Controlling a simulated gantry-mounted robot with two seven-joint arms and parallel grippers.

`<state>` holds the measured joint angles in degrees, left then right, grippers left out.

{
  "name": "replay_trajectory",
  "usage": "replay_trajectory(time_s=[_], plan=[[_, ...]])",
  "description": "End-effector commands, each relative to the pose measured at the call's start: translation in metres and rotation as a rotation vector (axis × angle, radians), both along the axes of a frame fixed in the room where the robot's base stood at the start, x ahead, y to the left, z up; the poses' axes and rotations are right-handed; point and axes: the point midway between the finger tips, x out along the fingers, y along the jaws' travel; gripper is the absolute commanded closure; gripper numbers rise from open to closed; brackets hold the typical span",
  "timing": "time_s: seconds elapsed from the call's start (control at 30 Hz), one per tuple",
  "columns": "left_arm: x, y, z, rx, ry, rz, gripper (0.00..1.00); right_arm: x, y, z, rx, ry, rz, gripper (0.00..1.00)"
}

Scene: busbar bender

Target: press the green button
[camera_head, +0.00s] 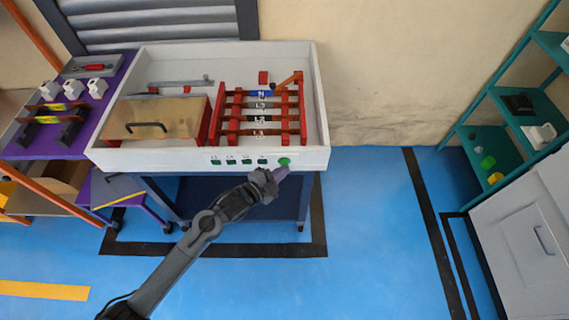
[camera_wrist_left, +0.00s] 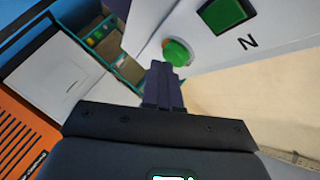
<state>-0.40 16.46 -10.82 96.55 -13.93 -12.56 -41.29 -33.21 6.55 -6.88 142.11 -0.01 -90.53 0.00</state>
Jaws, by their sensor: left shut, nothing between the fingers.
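The round green button (camera_head: 284,161) sits at the right end of the front panel of the white box. In the left wrist view the green button (camera_wrist_left: 177,52) is just beyond my fingertips, which overlap its lower edge. My left gripper (camera_head: 281,173) is shut and empty, reaching up to the panel just below the button. Its closed fingers (camera_wrist_left: 162,70) point at the button in the left wrist view. I cannot tell whether they touch it. My right gripper is in neither view.
Several square green panel elements (camera_head: 231,161) line the panel left of the button. The white box (camera_head: 320,100) holds red-framed busbars (camera_head: 258,115) and a wooden cover (camera_head: 155,117). A purple table (camera_head: 35,150) stands left; teal shelves (camera_head: 490,140) stand right.

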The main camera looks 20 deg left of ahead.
Motion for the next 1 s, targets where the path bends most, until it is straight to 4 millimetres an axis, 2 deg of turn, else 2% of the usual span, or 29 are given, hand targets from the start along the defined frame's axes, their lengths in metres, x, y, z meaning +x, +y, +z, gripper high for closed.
replay_trajectory(time_s=[1.0], plan=[[0.0087,0.0038,0.0002,0.000,0.000,0.001,1.00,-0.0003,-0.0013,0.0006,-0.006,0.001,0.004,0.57]])
